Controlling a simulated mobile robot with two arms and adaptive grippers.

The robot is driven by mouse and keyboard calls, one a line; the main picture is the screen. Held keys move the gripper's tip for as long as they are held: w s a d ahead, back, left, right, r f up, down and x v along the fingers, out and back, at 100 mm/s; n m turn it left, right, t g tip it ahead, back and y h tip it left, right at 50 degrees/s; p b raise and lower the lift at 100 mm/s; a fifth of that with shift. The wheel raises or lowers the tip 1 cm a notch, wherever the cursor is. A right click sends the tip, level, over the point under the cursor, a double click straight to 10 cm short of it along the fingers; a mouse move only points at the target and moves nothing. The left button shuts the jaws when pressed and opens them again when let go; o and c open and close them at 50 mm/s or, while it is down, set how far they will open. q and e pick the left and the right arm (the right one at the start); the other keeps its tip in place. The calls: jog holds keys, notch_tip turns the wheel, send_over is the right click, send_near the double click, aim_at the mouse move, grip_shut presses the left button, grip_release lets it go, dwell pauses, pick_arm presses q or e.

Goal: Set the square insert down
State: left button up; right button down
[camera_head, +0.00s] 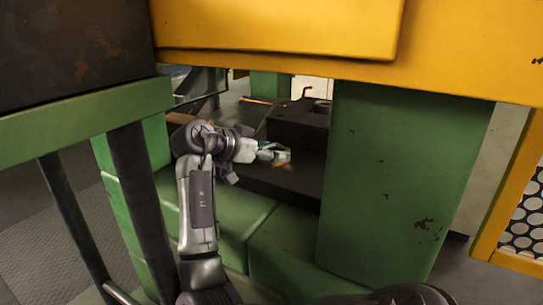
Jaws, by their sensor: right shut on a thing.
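A thick green column (395,185) stands close on the right. A yellow beam (300,25) hangs above the opening. A dark block (300,122) stands behind the gripper. Green blocks (235,215) lie below the arm. A green rail (80,125) with dark posts is at left.

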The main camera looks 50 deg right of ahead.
jog(key=shift+r, duration=0.1)
jog(key=shift+c, duration=1.1)
grip_release()
